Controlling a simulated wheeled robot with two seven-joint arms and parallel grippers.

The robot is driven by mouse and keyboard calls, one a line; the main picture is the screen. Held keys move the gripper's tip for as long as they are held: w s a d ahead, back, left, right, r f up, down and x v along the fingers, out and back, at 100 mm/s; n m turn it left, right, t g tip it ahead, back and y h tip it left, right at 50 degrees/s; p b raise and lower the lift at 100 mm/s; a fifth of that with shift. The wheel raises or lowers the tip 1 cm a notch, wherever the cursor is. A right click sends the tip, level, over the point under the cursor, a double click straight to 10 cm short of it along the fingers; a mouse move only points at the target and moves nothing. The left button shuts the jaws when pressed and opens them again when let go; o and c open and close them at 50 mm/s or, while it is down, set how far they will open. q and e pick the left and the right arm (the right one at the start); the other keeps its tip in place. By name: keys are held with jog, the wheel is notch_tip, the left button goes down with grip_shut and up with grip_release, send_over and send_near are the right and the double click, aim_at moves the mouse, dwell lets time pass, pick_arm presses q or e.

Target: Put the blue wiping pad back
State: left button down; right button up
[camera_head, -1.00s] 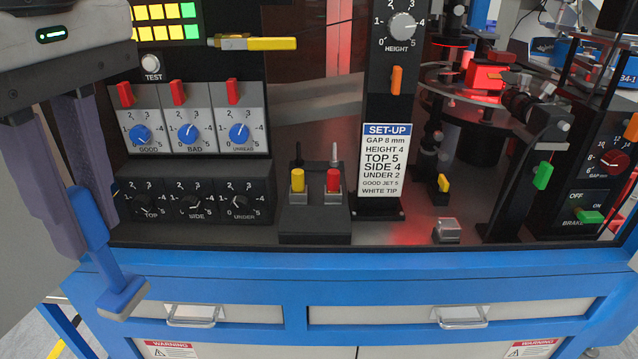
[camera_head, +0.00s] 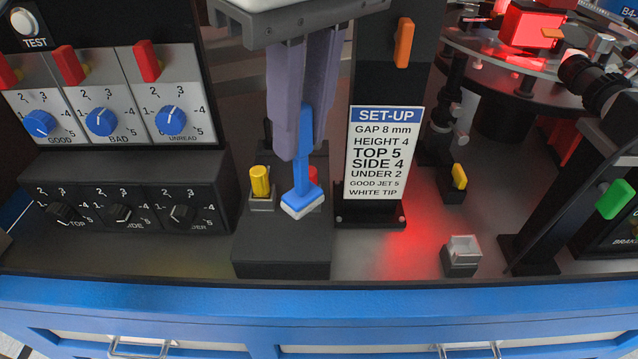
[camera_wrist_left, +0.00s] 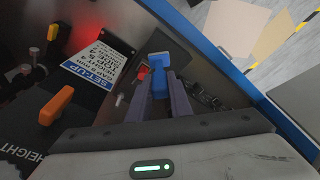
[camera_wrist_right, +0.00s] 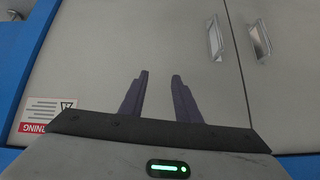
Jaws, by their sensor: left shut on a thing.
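The blue wiping pad (camera_head: 303,180) has a blue handle and a flat blue head with a whitish pad underneath. My left gripper (camera_head: 296,150) is shut on its handle, with the head hanging down. It is over or in front of the dark holder block (camera_head: 282,257) in the head view, and I cannot tell whether it touches the block. The pad also shows in the left wrist view (camera_wrist_left: 159,83) between the fingers. A yellow-topped tool (camera_head: 260,181) stands in the block; a red-topped one (camera_head: 313,174) is mostly hidden behind the pad. My right gripper (camera_wrist_right: 158,80) is open and empty.
The set-up sign (camera_head: 383,155) on its black post stands just right of the pad. The knob panel (camera_head: 125,205) is at the left. A small clear-topped block (camera_head: 462,255) sits at the right. My right gripper faces grey cabinet doors (camera_wrist_right: 130,40).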

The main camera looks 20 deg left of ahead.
aim_at(305, 157)
pick_arm(q)
jog(key=shift+f, duration=3)
jog(key=shift+f, duration=0.15)
jog(key=c, duration=1.6)
grip_release()
jog(key=r, duration=0.4)
jog(key=d+r, duration=0.1)
jog(key=r, duration=0.3)
jog(key=s+r+p, duration=0.1)
jog(key=r, duration=0.3)
jog(key=shift+d+r, duration=0.15)
jog(key=shift+d, duration=0.2)
